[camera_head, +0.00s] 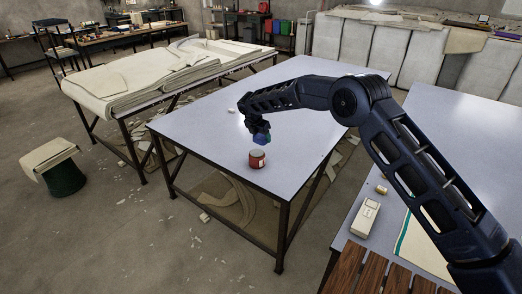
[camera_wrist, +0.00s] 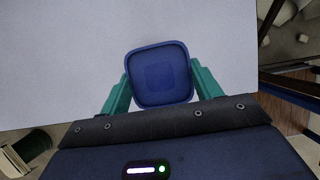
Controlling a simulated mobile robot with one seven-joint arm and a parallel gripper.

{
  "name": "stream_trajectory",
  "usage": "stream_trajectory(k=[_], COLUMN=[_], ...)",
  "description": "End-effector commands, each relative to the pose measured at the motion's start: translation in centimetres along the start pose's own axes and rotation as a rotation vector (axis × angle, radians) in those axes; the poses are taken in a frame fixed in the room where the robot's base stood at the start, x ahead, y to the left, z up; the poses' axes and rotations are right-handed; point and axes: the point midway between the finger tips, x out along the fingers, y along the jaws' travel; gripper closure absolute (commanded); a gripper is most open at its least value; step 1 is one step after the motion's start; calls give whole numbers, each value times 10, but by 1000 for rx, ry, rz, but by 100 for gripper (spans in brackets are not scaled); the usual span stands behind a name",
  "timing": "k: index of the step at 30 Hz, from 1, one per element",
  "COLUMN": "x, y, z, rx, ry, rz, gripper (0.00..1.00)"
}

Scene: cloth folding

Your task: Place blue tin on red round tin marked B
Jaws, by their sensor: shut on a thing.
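The blue tin (camera_head: 262,138) is squarish with rounded corners and fills the middle of the wrist view (camera_wrist: 160,76). My gripper (camera_head: 260,132) is shut on it, with a green finger on each side. The red round tin (camera_head: 257,160) stands upright near the table's front corner, just below the blue tin in the head view. A small gap shows between them; I cannot tell whether the blue tin is directly above or somewhat behind. The red tin does not show in the wrist view. Its mark is too small to read.
The pale table (camera_head: 205,125) is mostly clear, with a small whitish thing (camera_head: 231,110) farther back. Another table at the right holds a light boxy device (camera_head: 364,217) and a small brass-coloured piece (camera_head: 381,190). A cloth-covered table (camera_head: 160,75) stands behind left.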

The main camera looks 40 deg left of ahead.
Motion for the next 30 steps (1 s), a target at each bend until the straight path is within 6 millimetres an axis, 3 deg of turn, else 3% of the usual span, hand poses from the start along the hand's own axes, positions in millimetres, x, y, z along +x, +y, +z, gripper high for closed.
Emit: stream_trajectory(k=[4,13,21,30], x=[23,40,71,73], y=[0,0,0,0], z=[-10,-17,-29,-30], rx=[0,1,0,1], ry=[0,0,-1,-1], rz=[-1,1,0,1], gripper=[69,69,69,69])
